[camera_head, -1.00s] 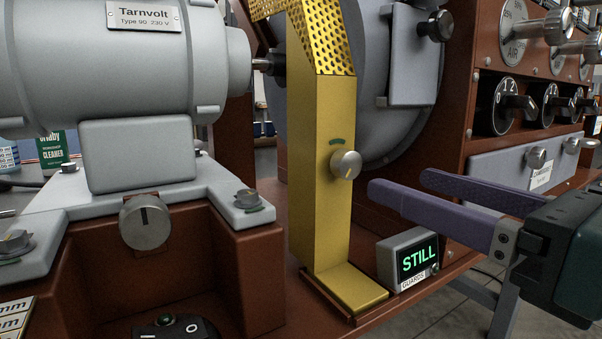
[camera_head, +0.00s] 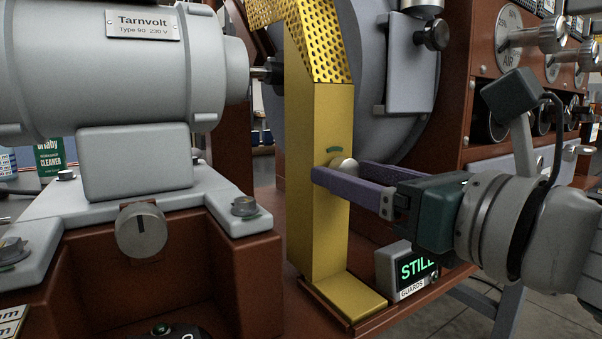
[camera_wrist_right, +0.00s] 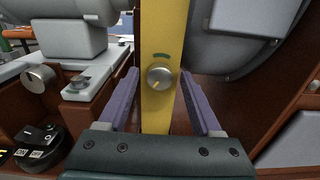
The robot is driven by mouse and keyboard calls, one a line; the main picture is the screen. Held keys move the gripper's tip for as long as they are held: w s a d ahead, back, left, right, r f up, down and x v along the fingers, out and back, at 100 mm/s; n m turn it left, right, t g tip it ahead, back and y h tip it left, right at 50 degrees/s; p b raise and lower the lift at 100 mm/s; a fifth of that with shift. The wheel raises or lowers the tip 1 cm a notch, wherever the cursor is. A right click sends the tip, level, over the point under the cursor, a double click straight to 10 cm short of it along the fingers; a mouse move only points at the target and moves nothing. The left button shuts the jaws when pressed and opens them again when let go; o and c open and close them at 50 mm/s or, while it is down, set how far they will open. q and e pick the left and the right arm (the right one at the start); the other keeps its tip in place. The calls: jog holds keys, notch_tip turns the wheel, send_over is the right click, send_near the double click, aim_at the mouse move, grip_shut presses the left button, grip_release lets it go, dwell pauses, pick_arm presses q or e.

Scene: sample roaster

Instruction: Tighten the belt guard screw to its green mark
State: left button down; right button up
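The belt guard screw (camera_head: 344,164) is a round silver knob on the yellow belt guard (camera_head: 318,235). A green mark (camera_head: 335,150) is on the guard just above it. In the right wrist view the screw (camera_wrist_right: 160,77) shows a faint yellowish line toward its lower left, while the green mark (camera_wrist_right: 161,56) is above. My right gripper (camera_head: 342,172) is open, its purple fingers on either side of the screw. In the head view the near finger hides the screw's lower part. The wrist view shows gaps between the fingers and the knob. My left gripper is out of view.
A grey Tarnvolt motor (camera_head: 115,70) stands left of the guard, with a clamp knob (camera_head: 141,230) below it. A small display (camera_head: 408,268) reading STILL sits by the guard's foot, under my right gripper. A grey drum (camera_head: 385,120) is behind.

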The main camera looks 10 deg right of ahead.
grip_shut()
dwell(0.3)
dwell(0.3)
